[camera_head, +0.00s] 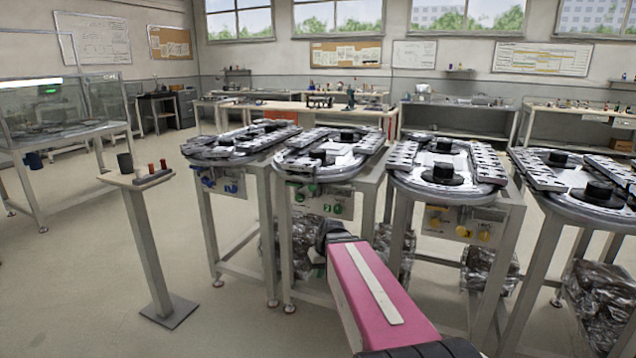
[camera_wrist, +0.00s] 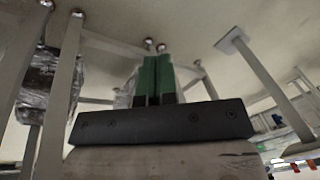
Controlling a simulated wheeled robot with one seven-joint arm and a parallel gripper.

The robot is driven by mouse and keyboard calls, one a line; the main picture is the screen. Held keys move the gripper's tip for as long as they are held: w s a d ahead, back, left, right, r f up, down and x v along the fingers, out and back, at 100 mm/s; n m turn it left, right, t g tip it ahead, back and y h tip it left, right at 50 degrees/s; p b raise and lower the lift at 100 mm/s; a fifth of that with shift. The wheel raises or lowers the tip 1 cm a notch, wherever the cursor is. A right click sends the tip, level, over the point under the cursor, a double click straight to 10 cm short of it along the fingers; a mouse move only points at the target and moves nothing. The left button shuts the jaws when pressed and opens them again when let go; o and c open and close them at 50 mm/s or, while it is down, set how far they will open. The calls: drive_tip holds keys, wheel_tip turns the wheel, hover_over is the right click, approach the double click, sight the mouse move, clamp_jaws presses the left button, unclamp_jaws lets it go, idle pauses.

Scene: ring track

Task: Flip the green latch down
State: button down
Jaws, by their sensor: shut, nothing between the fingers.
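The green controls (camera_head: 313,190) are on the front panel of the second ring-track table (camera_head: 330,170) from the left in the head view. They are small, and I cannot tell which one is the latch or how it is set. My gripper (camera_head: 333,232) is the dark end beyond my pink arm link, just below and in front of that panel; its fingers are not clear there. In the wrist view my gripper's two green fingers (camera_wrist: 156,78) are side by side, shut and empty. The green latch does not show in the wrist view.
Ring-track tables with blue (camera_head: 231,188) and yellow (camera_head: 484,234) controls stand on either side. Bagged material (camera_head: 300,240) lies under the tables. A small pedestal (camera_head: 140,182) with cups stands to the left, with open floor around it. The wrist view shows table legs (camera_wrist: 62,90) and floor.

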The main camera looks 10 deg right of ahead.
drive_tip(key=w+d+r+n+t+y, duration=0.4)
drive_tip(key=w+r, duration=0.6)
drive_tip(key=r, duration=0.5)
drive_tip(key=n+t+y, duration=0.2)
drive_tip(key=n+y, duration=0.1)
drive_tip(key=n, duration=0.2)
approach(314, 179)
drive_tip(key=s+d+r, duration=0.2)
drive_tip(key=s+r, duration=0.2)
drive_tip(key=r, duration=0.1)
drive_tip(key=shift+s+a+f, duration=0.1)
drive_tip(key=shift+s, duration=0.15)
drive_tip(key=x, duration=0.4)
drive_tip(key=f+x, duration=0.1)
drive_tip(key=x, duration=0.7)
drive_tip(key=shift+s+d+f, duration=0.3)
drive_tip(key=shift+f, duration=0.15)
drive_tip(key=shift+a+f, duration=0.1)
drive_tip(key=shift+f, duration=0.4)
wheel_tip(314, 179, down, 7)
drive_tip(key=shift+f, duration=0.15)
